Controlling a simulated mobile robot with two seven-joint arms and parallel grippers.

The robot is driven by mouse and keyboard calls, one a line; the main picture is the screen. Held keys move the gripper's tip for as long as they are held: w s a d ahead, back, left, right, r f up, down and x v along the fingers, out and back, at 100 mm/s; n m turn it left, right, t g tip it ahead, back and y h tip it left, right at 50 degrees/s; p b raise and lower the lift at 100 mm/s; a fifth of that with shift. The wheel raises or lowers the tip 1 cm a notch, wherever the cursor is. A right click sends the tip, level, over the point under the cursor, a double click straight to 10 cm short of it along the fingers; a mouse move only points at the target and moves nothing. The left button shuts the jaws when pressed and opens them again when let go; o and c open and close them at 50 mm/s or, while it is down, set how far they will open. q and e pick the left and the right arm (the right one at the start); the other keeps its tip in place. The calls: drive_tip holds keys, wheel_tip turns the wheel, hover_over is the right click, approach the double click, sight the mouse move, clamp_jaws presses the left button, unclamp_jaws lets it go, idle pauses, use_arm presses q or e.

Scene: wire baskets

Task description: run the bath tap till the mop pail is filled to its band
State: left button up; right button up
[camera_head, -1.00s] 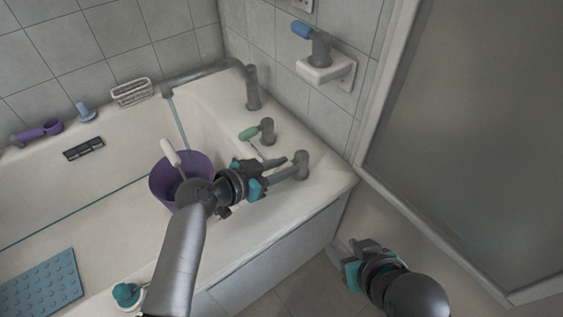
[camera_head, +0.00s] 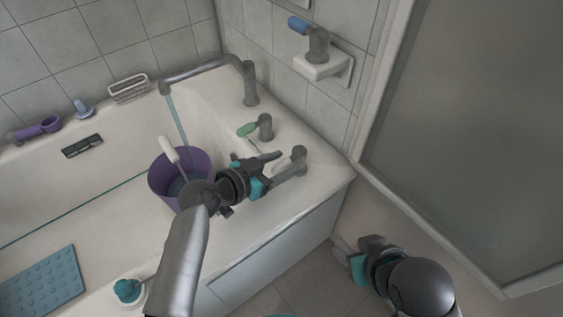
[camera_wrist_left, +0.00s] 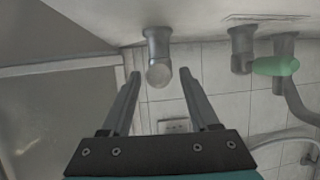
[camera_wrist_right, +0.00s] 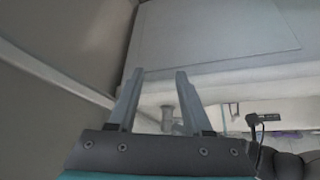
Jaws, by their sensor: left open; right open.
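The purple mop pail (camera_head: 157,184) stands in the bath, with a white-handled tool (camera_head: 169,150) leaning in it. Bluish water shows inside; I cannot make out a band. The grey bath spout (camera_head: 204,73) runs a thin stream (camera_head: 177,118) down to the pail's far rim. A grey tap (camera_head: 298,156) stands at the bath's near corner. My left gripper (camera_head: 279,168) is open beside this tap; in the left wrist view the tap knob (camera_wrist_left: 159,72) shows between the fingers, with no visible grip. My right gripper (camera_head: 350,252) is open and empty, low outside the bath.
A green-handled tap (camera_head: 262,128) stands behind the grey one. A blue-handled fitting (camera_head: 316,45) is on the wall. A glass screen (camera_head: 480,140) closes off the right. A blue mat (camera_head: 42,282) and teal item (camera_head: 127,290) lie at the left.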

use_arm(q)
drive_tip(key=shift+s+a+r, duration=0.2)
drive_tip(key=shift+s+a, duration=0.1)
drive_tip(key=shift+a, duration=0.05)
drive_tip(key=shift+p+v, duration=0.7)
drive_tip(key=shift+v, duration=0.25)
drive_tip(key=p+v, duration=0.3)
drive_tip(key=v, duration=0.9)
drive_tip(key=shift+a, duration=0.15)
use_arm(e)
wheel_tip(320, 180, down, 7)
drive_tip(key=s+d+g, duration=0.1)
drive_tip(key=s+g, duration=0.1)
drive_tip(key=shift+d+f+g+h, duration=0.2)
drive_tip(key=shift+d+g+h, duration=0.1)
drive_tip(key=shift+h, duration=0.1)
use_arm(q)
drive_tip(key=shift+s, duration=0.1)
use_arm(e)
drive_tip(key=shift+s, duration=0.1)
